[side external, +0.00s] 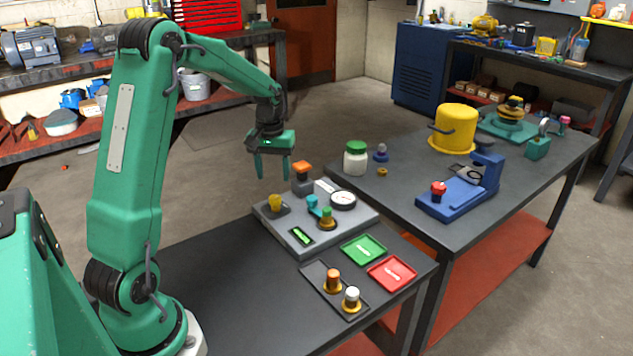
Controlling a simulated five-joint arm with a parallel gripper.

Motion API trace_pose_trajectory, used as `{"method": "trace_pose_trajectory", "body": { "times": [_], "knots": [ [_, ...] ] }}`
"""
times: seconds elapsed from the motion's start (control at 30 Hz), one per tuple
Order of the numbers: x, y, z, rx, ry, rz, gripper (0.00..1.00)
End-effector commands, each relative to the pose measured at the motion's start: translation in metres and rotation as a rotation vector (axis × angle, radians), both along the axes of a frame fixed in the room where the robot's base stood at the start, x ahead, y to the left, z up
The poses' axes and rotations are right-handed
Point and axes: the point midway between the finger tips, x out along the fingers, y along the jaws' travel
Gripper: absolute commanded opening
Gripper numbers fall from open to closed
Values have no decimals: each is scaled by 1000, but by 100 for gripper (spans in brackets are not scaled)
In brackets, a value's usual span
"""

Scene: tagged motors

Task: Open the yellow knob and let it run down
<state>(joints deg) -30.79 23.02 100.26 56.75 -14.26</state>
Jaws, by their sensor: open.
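The yellow knob (274,202) stands on the left part of a grey control panel (300,247) on the near table. My gripper (272,177) is open, with its two green fingers pointing down and nothing between them. It hangs in the air above and behind the panel, apart from the knob. The panel also carries an orange-topped block (302,171), a round white gauge (343,199), a teal part (312,201), a green knob (327,215) and a lit green display (302,237). Any marking on the yellow knob is too small to read.
Green (363,249) and red (393,272) trays lie right of the panel. A dark tray (322,285) holds an orange-capped and a white-capped part. The right table bears a green-lidded jar (355,158), a blue fixture (455,200) and a yellow canister (456,128). The near table's left is clear.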

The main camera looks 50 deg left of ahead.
Motion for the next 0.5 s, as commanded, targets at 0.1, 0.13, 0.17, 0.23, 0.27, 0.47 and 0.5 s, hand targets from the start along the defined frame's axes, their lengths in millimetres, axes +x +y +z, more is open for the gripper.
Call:
{"method": "trace_pose_trajectory", "body": {
  "times": [0.1, 0.13, 0.17, 0.23, 0.27, 0.47, 0.5],
  "knots": [
    [0, 0, -10, -1, 2, -1, 52],
    [0, 0, -13, -1, 2, -1, 52],
    [0, 0, -16, -1, 3, -1, 52],
    [-1, -1, -25, -1, 3, -1, 52],
    [-1, -1, -29, -2, 4, -1, 52],
    [-1, -1, -53, -1, 3, -1, 52],
    [-1, -1, -57, -1, 2, -1, 52]
  ]
}}
